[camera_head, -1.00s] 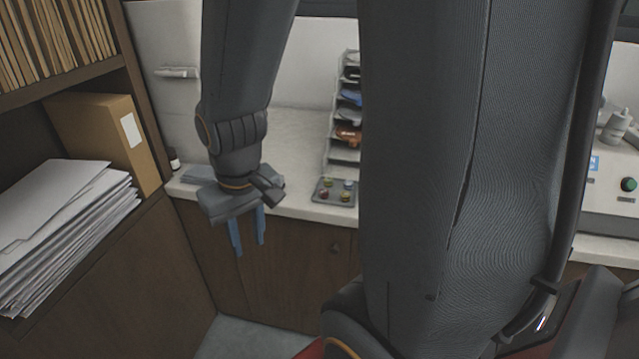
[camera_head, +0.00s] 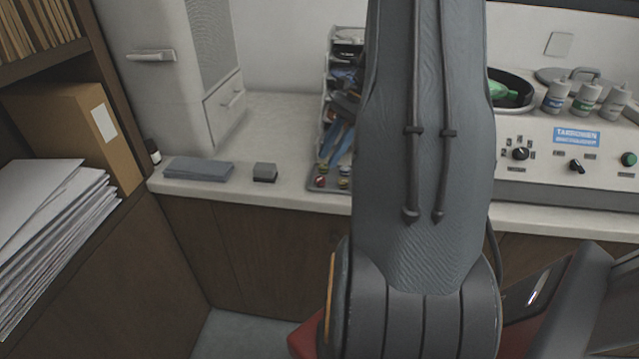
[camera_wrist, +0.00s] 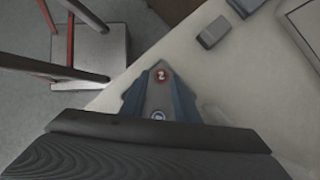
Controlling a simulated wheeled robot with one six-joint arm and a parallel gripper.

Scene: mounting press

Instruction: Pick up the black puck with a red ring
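A round puck with a red face or ring and a pale mark (camera_wrist: 161,76) sits on the grey tray (camera_wrist: 150,100) in the wrist view, between my fingertips. In the head view a small red-topped puck (camera_head: 320,182) shows at the tray's front left corner. My gripper (camera_wrist: 160,73) is open, its two blue fingers on either side of the red puck with gaps visible. Its height over the tray is hard to judge. A puck with a blue-white top (camera_wrist: 158,115) is nearer the palm. In the head view my arm hides part of the tray.
A tiered rack (camera_head: 345,50) stands just behind the tray. A small grey block (camera_head: 265,172) and flat grey slabs (camera_head: 199,169) lie to the left on the counter (camera_head: 270,130). The press console (camera_head: 560,160) is at right. A stool (camera_wrist: 90,45) stands below the counter edge.

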